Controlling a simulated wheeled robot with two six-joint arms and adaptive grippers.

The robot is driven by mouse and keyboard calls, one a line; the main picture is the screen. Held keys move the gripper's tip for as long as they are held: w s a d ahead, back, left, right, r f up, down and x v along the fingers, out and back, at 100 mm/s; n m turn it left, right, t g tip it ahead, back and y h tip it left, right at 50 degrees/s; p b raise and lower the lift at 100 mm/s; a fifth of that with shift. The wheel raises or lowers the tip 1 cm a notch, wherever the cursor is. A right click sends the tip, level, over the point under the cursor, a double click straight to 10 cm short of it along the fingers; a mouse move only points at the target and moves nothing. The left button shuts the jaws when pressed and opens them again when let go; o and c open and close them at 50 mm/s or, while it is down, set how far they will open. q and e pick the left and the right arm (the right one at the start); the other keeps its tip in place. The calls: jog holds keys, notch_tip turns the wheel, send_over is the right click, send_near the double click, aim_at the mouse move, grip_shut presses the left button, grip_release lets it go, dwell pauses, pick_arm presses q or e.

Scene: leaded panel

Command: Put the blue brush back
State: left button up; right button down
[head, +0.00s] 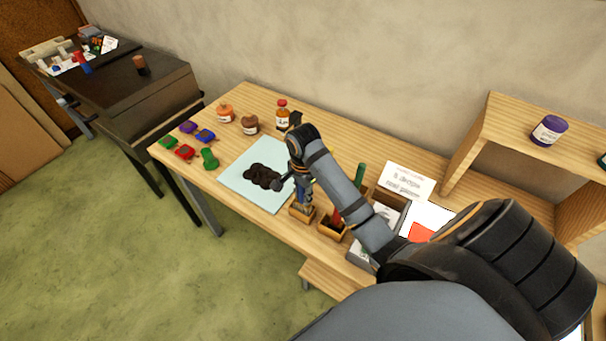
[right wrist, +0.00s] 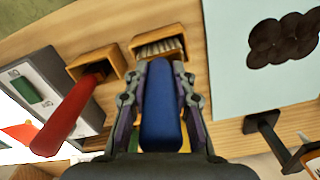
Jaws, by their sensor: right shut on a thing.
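My right gripper (head: 303,197) is shut on the blue brush (right wrist: 161,105), whose blue handle lies between the fingers in the right wrist view. Its pale bristles (right wrist: 158,47) show at the mouth of a small wooden holder (right wrist: 137,47). I cannot tell how deep they sit in it. In the head view this holder (head: 301,214) is right below the gripper, on the wooden table (head: 240,103). The part of the brush between handle and bristles is hidden by the fingers. My left gripper is not in view.
A red-handled tool (right wrist: 70,115) stands in the neighbouring wooden holder (right wrist: 111,58). A light blue sheet (head: 238,172) with a dark blob (head: 263,177) lies to the left. Several coloured blocks and bottles stand behind. A shelf (head: 485,135) stands at right.

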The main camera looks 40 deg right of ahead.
jog(key=shift+f, duration=0.25)
jog(key=shift+f, duration=0.2)
jog(key=shift+f, duration=0.4)
jog(key=c, duration=1)
grip_release()
jog(key=shift+c, duration=0.2)
jog(key=shift+d, duration=0.1)
